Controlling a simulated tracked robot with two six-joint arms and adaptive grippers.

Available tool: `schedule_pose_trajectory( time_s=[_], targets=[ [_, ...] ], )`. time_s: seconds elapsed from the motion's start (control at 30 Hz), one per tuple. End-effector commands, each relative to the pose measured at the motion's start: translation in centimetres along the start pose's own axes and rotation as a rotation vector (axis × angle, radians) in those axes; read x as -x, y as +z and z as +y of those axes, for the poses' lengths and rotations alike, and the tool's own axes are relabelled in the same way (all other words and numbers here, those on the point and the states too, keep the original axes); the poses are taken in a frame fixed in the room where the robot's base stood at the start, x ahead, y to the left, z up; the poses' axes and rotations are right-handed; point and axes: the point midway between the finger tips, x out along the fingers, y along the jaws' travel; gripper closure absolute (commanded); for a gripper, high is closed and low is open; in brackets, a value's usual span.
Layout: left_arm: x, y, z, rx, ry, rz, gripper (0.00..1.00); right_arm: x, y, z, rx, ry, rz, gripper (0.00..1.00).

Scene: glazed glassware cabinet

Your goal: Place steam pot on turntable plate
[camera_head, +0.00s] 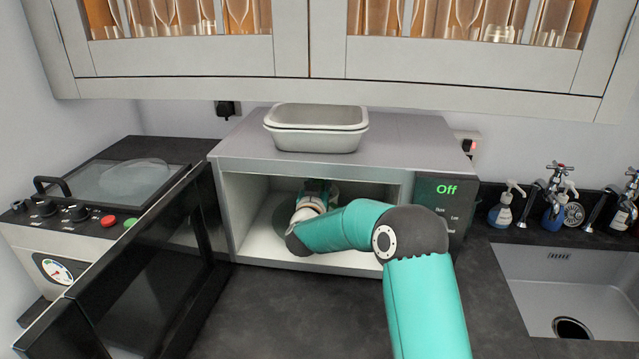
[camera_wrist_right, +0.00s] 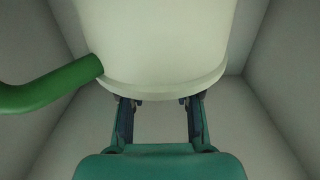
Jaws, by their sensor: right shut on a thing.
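The steam pot (camera_wrist_right: 155,40) is cream-white with a green handle (camera_wrist_right: 50,88) on the left in the right wrist view. My right gripper (camera_wrist_right: 158,108) is shut on it, with the two fingers at the pot's rimmed edge. In the head view my right arm reaches through the open front of the microwave, and my right gripper (camera_head: 318,188) is deep inside. The pot is mostly hidden there by my arm. The turntable plate (camera_head: 284,218) shows as a grey disc on the microwave floor, partly covered by my arm. Whether the pot touches it cannot be told. My left gripper is out of view.
The microwave (camera_head: 228,165) has its dark door (camera_head: 150,285) swung open to the left. A pale baking dish (camera_head: 316,140) stands on top. Glazed cabinets (camera_head: 190,60) hang above.

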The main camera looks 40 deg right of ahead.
Motion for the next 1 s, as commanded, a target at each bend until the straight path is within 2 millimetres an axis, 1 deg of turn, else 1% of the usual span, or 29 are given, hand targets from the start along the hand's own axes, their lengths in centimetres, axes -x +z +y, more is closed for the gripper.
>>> schedule_pose_trajectory(
  time_s=[0.1,0.13,0.2,0.27,0.53,0.63,0.67,0.77,0.83,1.0],
  targets=[
    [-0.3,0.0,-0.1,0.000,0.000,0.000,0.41,0.0,0.2,0.0,-0.001,0.001,0.003,1.00],
    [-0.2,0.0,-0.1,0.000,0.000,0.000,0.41,0.0,0.2,0.0,0.000,0.000,0.000,0.63],
    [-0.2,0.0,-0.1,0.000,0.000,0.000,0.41,0.0,0.2,0.0,0.000,0.000,0.000,0.51],
    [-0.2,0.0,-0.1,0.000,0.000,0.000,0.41,0.0,0.2,0.0,0.000,0.000,0.000,0.43],
    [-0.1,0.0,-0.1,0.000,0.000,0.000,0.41,0.0,0.1,0.1,0.000,0.001,0.000,0.43],
    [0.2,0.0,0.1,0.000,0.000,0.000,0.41,0.0,-0.2,0.1,0.000,0.001,0.000,0.43],
    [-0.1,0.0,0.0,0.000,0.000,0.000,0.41,0.2,0.0,0.0,0.000,0.001,0.000,0.43],
    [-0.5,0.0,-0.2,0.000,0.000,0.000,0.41,1.2,0.1,0.1,-0.001,0.002,0.000,0.43],
    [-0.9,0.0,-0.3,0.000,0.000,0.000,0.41,2.3,0.1,0.1,-0.002,0.001,0.000,0.43],
    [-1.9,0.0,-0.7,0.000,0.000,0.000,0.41,5.8,0.2,0.1,-0.002,0.000,0.000,0.43]
  ],
)
